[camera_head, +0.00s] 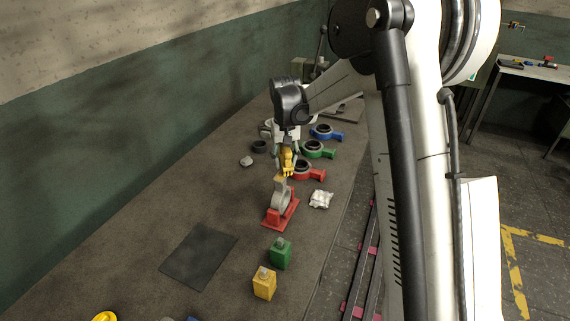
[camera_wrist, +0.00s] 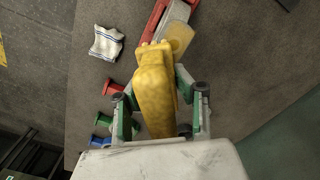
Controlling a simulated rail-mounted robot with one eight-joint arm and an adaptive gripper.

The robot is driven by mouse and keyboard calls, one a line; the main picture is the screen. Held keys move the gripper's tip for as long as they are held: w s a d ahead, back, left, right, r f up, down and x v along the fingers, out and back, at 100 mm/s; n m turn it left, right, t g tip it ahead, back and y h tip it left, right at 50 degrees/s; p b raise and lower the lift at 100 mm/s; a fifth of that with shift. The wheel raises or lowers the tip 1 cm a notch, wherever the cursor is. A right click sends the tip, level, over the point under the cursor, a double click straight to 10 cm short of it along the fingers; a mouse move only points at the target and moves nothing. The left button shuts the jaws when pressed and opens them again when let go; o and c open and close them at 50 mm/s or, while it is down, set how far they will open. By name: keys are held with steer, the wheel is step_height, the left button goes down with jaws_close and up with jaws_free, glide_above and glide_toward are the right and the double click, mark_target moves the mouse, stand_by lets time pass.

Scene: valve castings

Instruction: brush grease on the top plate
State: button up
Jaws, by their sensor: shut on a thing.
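My gripper (camera_head: 287,152) is shut on a yellow brush (camera_head: 287,164), which points down. In the wrist view the yellow brush (camera_wrist: 154,95) sits between the green-and-grey fingers. A grey valve casting (camera_head: 281,203) stands upright in a red stand (camera_head: 278,218). Its top plate (camera_head: 281,181) is just below the brush tip. The wrist view shows the grey plate (camera_wrist: 179,12) with a pale yellow patch (camera_wrist: 178,39) beside the brush head. I cannot tell whether the tip touches the plate, and the brush hides part of it.
Red (camera_head: 305,171), green (camera_head: 318,150) and blue (camera_head: 327,132) ring holders stand behind. A white cloth (camera_head: 321,199) lies right of the stand.

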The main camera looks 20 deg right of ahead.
mark_target(285, 149)
steer(key=r, duration=0.3)
steer(key=shift+s+a+r+p, duration=0.15)
steer(key=shift+s+a+p, duration=0.05)
steer(key=shift+s+p, duration=0.15)
steer(key=shift+w+r, duration=0.2)
steer(key=shift+r, duration=0.4)
steer(key=shift+s+r+p, duration=0.15)
steer(key=shift+r+p, duration=0.4)
steer(key=shift+r, duration=0.3)
steer(key=shift+r+p, duration=0.3)
steer(key=shift+r, duration=0.5)
